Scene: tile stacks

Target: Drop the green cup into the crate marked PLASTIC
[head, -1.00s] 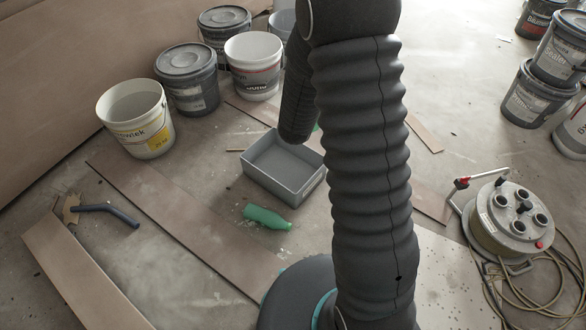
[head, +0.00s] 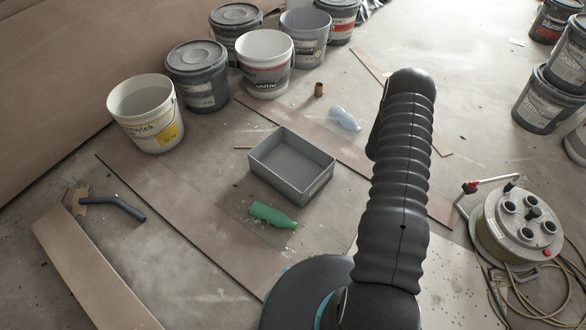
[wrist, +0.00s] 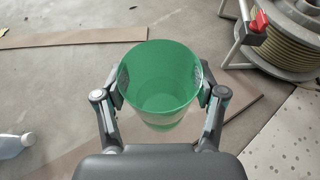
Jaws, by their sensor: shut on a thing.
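The green cup (wrist: 160,95) is in the wrist view, its open mouth facing the camera and its inside looking empty. My gripper (wrist: 163,82) is shut on it, one finger on each side. In the head view my arm hides the gripper and the cup. A grey open crate (head: 275,187) stands on the floor left of my arm in the head view. It looks empty, and I cannot read a marking on it. The crate does not show in the wrist view.
A green bottle (head: 272,216) lies in front of the crate. A clear bottle (head: 343,120) and a small brown cup (head: 319,90) are behind it. Several buckets stand at the back. A cable reel (head: 518,225) is at right. Flat boards lie on the floor.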

